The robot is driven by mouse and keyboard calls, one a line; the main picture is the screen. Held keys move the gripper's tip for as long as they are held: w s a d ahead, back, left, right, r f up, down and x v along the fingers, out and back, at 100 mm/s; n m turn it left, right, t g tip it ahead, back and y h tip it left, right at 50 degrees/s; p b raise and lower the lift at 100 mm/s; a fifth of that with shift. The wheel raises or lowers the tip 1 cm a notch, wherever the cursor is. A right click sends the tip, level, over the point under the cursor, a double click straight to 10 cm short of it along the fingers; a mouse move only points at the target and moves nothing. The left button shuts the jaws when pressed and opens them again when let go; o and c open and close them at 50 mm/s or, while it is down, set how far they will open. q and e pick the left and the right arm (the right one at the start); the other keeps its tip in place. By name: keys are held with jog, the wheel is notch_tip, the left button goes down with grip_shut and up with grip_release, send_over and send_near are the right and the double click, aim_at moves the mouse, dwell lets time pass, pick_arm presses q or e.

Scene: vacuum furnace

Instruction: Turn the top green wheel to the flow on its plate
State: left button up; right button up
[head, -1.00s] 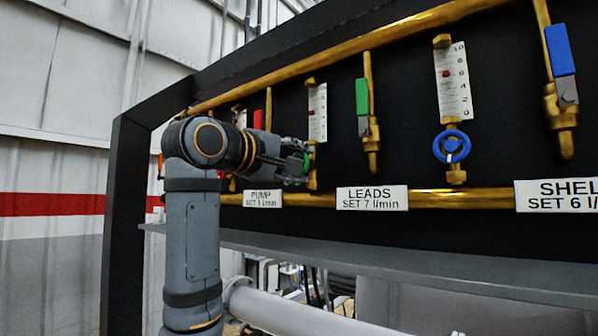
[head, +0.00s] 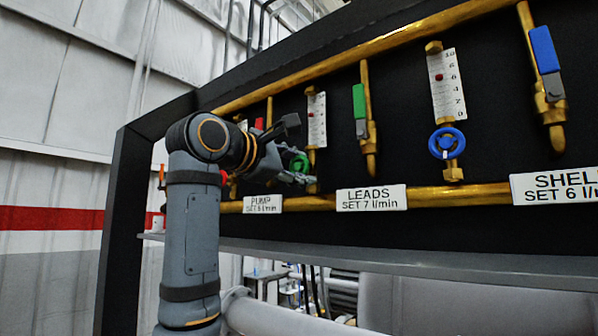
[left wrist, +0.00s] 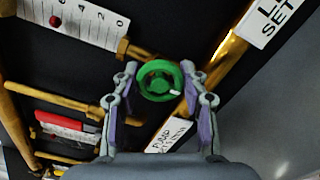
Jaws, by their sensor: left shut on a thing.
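The top green wheel (head: 299,162) sits below a white flow scale (head: 316,118) on the black panel, partly hidden by my gripper in the head view. In the left wrist view the wheel (left wrist: 159,81) lies between the two fingers, its white mark at the lower right. My left gripper (left wrist: 160,72) is shut on its rim from both sides. In that view the scale (left wrist: 88,25) has its red float above the 4 mark; the exact reading is unclear. The LEADS plate (head: 371,198), right of the wheel, reads SET 7 l/min. My right gripper is out of view.
A blue wheel (head: 447,144), a green lever (head: 359,103) and a blue lever (head: 545,50) are to the right. A red lever (left wrist: 66,125) is near the left finger in the wrist view. Brass pipes (head: 460,196) and a grey ledge (head: 400,254) run along the panel.

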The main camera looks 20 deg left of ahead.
pick_arm(q)
jog(key=shift+f, duration=0.15)
dwell(0.4)
jog(key=o, duration=0.9)
jog(key=shift+c, duration=0.2)
jog(key=o, duration=0.3)
jog(key=v, duration=1.2)
